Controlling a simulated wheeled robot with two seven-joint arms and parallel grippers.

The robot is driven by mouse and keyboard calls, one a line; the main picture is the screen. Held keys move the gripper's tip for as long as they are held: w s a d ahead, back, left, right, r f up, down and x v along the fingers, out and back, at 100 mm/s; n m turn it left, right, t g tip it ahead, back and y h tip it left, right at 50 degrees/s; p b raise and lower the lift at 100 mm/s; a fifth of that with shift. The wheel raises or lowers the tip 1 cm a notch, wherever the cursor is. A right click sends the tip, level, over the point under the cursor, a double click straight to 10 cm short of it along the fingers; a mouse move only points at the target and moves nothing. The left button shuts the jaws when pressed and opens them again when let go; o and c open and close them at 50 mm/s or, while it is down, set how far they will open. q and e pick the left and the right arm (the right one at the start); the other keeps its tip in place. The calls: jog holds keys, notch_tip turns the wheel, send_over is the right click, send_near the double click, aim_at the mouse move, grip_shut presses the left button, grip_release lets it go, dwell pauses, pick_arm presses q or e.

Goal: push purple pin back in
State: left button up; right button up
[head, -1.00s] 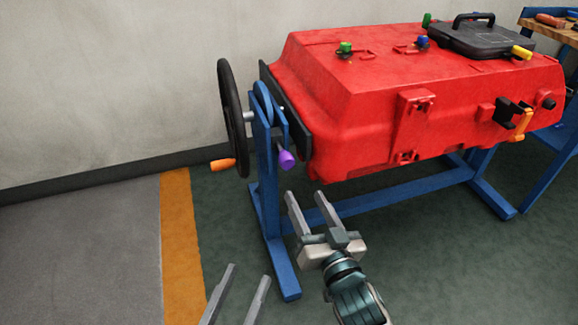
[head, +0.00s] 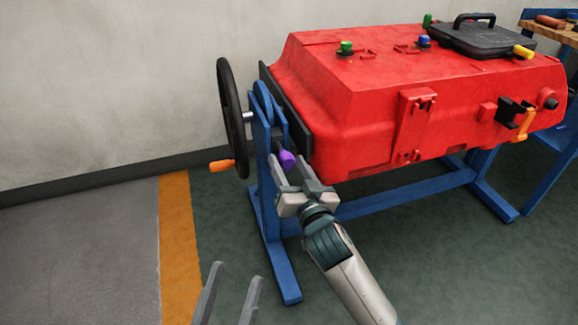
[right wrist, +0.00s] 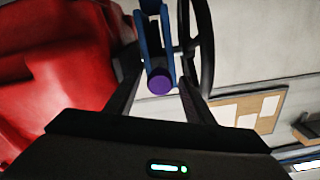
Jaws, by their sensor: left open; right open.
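The purple pin (head: 287,159) sticks out at the front of the blue stand (head: 263,170), just below the pivot of the red tank (head: 350,110). My right gripper (head: 294,172) is open, its two fingers on either side of the pin's purple knob. In the right wrist view the purple pin (right wrist: 160,83) shows end-on between the fingers, against the blue bracket (right wrist: 150,40). I cannot tell whether a finger touches it. My left gripper (head: 232,285) is open and empty at the bottom, away from the stand; only its finger ends show.
A black handwheel (head: 231,115) with an orange handle (head: 221,166) stands left of the bracket. The stand's blue foot (head: 280,265) reaches forward on the floor. The floor in front is clear.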

aim_at(283, 154)
grip_shut()
jog(key=shift+p+x, duration=0.3)
jog(key=shift+x, duration=1.5)
jog(key=shift+w+a, duration=0.1)
jog(key=shift+w, duration=0.25)
pick_arm(q)
jog(key=shift+d+f+g, duration=0.25)
jog(key=shift+f+g, duration=0.35)
jog(key=shift+f, duration=0.1)
pick_arm(e)
jog(key=shift+c, duration=1.4)
grip_release()
jog(key=shift+r, duration=0.1)
jog(key=shift+o, duration=1.4)
jog(key=shift+w, duration=0.15)
pick_arm(q)
jog(key=shift+w, duration=0.2)
